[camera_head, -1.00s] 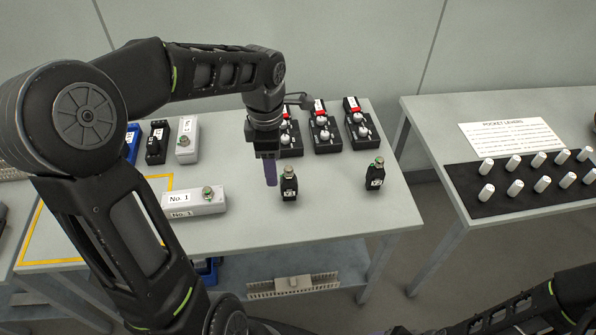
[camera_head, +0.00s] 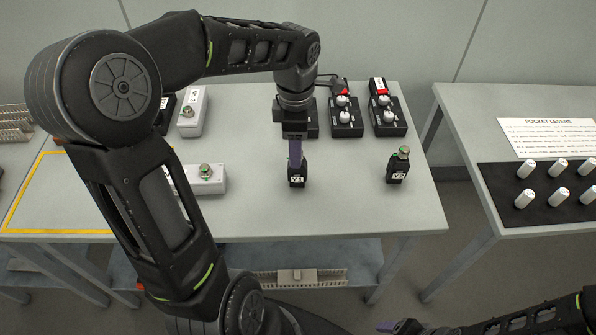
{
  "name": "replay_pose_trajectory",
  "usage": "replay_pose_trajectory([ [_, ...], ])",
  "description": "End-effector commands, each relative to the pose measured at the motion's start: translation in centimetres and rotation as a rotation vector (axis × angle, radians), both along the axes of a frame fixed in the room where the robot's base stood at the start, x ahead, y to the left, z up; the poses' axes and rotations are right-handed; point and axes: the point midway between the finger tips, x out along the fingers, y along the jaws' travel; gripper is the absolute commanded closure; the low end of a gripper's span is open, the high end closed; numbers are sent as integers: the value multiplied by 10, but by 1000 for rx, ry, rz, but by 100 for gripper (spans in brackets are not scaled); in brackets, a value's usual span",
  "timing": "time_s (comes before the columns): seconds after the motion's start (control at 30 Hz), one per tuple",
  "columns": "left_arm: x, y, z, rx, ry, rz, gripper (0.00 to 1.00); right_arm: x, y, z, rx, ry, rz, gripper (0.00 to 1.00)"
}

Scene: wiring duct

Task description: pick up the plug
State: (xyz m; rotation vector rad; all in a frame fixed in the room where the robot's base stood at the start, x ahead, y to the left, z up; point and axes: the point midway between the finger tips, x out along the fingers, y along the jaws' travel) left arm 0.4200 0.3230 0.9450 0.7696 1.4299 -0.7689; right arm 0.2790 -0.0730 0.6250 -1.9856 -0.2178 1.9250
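Two small black plugs with white labels stand upright on the grey table. One plug (camera_head: 298,181) reads Y1 and the other plug (camera_head: 397,168) reads Y2; each has a greenish metal top. My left gripper (camera_head: 295,158) points down with its purple fingers at the Y1 plug's top and covers part of it. I cannot tell whether the fingers are around the plug or just in front of it, or whether they are closed.
Black boxes with white knobs (camera_head: 384,116) stand at the back of the table (camera_head: 340,212). White boxes (camera_head: 209,180) stand to the left, partly behind my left arm. A yellow outline marks the table's left side. A second table (camera_head: 512,222) at right holds white levers.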

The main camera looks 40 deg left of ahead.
Motion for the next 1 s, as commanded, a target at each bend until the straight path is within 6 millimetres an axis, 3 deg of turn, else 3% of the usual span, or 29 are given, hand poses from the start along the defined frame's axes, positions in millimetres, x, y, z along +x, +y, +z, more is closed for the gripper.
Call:
replay_pose_trajectory([
  [0.3,0,0,-26,0,2,0,45,0,0,2,0,0,0,32],
  [0.67,0,0,-31,0,2,0,45,0,0,4,0,0,0,32],
  [1.0,2,-2,-75,-1,4,0,45,-1,0,14,-2,3,0,32],
])
